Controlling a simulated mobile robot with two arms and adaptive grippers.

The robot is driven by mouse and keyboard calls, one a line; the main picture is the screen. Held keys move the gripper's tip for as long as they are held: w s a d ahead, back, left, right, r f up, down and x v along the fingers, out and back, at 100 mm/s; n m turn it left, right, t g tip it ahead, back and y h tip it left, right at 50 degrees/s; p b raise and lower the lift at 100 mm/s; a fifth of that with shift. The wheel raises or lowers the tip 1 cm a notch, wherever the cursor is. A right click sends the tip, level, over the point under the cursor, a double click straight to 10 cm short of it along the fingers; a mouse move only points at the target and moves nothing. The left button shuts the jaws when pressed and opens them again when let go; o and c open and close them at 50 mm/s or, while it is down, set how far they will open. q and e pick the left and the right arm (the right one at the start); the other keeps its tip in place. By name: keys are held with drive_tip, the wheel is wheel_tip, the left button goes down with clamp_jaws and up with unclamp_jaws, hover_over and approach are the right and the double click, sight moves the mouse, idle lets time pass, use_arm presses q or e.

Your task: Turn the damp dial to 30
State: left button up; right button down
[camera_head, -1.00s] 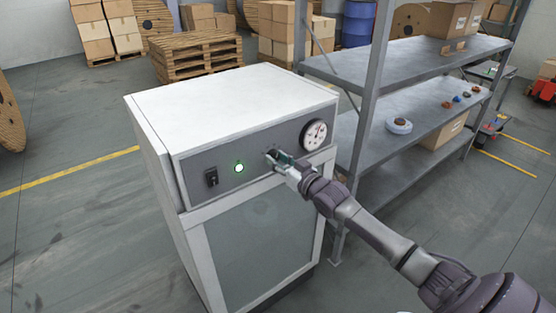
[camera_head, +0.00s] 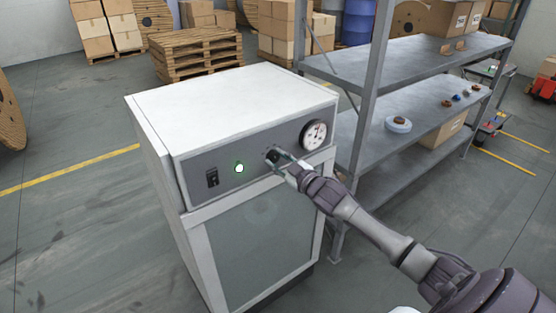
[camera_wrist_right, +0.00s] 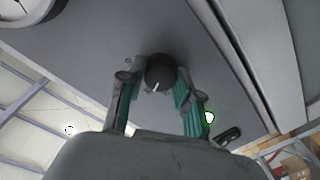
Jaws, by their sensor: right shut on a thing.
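The damp dial is a small black round knob (camera_head: 271,155) on the grey front panel of the white cabinet (camera_head: 235,106). In the right wrist view the knob (camera_wrist_right: 160,70) has a short white pointer mark, which points toward the bottom of that picture. My right gripper (camera_head: 278,157) reaches it from the front right. Its two green-padded fingers (camera_wrist_right: 160,84) are shut on the knob, one on each side. No scale numbers around the knob can be read. My left gripper is not in view.
A round white gauge (camera_head: 314,134) sits right of the dial. A lit green lamp (camera_head: 239,168) and a black switch (camera_head: 212,178) sit left of it. A grey metal shelf (camera_head: 438,63) stands close on the right.

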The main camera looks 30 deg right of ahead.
idle(0.5)
drive_tip(key=c, duration=0.8)
unclamp_jaws()
drive_tip(key=shift+s, duration=0.1)
drive_tip(key=s, duration=0.8)
drive_tip(key=s+d, duration=0.1)
drive_tip(key=s, duration=0.2)
drive_tip(key=shift+s+r, duration=0.2)
drive_tip(key=shift+s, duration=0.2)
drive_tip(key=shift+f, duration=0.1)
